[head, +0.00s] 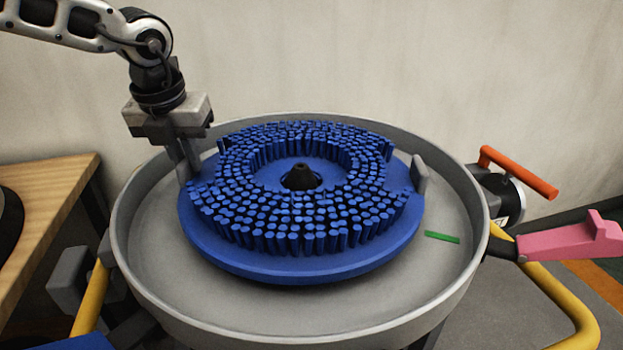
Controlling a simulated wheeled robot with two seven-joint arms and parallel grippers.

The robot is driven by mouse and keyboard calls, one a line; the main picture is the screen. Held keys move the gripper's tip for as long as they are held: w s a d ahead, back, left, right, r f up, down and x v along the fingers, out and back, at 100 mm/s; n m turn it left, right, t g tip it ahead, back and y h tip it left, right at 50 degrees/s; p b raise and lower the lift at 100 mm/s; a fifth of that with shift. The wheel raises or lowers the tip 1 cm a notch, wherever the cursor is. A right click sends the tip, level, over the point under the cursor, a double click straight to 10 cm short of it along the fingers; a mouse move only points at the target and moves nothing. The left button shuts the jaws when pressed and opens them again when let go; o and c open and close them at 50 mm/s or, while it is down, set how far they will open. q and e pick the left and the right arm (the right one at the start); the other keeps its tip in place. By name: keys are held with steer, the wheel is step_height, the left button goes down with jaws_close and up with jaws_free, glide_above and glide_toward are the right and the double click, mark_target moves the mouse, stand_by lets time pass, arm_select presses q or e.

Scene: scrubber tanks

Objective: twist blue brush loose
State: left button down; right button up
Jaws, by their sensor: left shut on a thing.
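The blue brush (310,266) is a round disc with its bristles facing up, sitting in a wide grey round pan (300,322). A dark hub (302,177) stands at its centre. A grey lug (419,174) stands at the brush's right edge. My left gripper (186,172) comes down from the upper left and is shut at the brush's left edge. Its fingers hide exactly which part of the edge they hold. My right gripper does not show.
A wooden table (45,200) stands at the left. An orange-red handle (518,172) and a pink lever (575,240) stick out at the right, beside a yellow tube (572,310). A green mark (442,237) is on the pan floor. A plain wall is behind.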

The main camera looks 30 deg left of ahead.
arm_select(q)
steer(key=shift+s+d+n+b, duration=0.4)
steer(key=shift+s+n+b, duration=0.2)
steer(key=shift+s+b, duration=0.35)
steer(key=shift+s+d+n+y+b, duration=0.2)
steer(key=shift+s+n+y+b, duration=0.15)
steer(key=shift+b, duration=0.15)
